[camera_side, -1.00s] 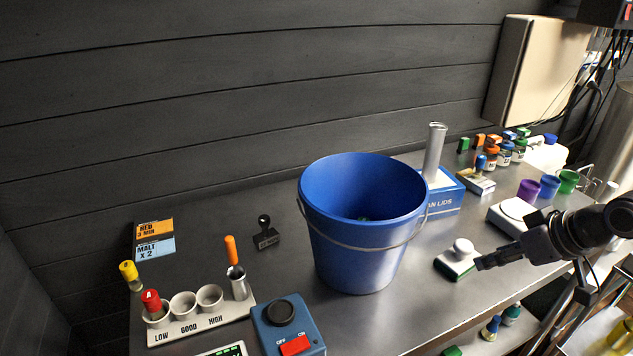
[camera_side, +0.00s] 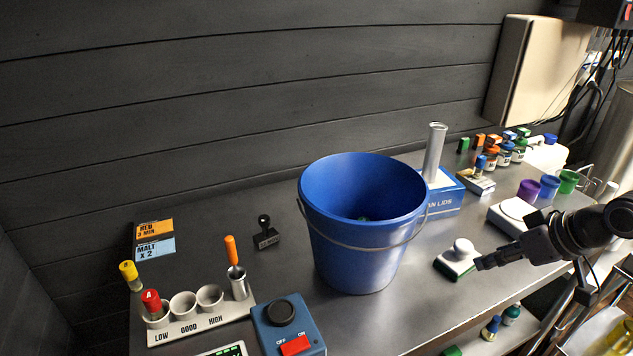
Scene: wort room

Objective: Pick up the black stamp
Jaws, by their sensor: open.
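The black stamp (camera_side: 266,236) stands on the metal bench near the back wall, left of the blue bucket. It has a round knob on top and a wider base with pale lettering. My gripper (camera_side: 481,264) is at the right, low over the bench, beside a white-handled scrubber with a green edge (camera_side: 459,258). My gripper is open; I cannot make out anything between its fingers. It is far from the stamp, with the bucket between them.
The blue bucket (camera_side: 362,245) with a wire handle fills the middle of the bench. A rack with cups (camera_side: 203,325) and a blue switch box (camera_side: 288,327) stand at front left. A blue box (camera_side: 446,200) holding a metal cylinder (camera_side: 434,152) is behind the bucket.

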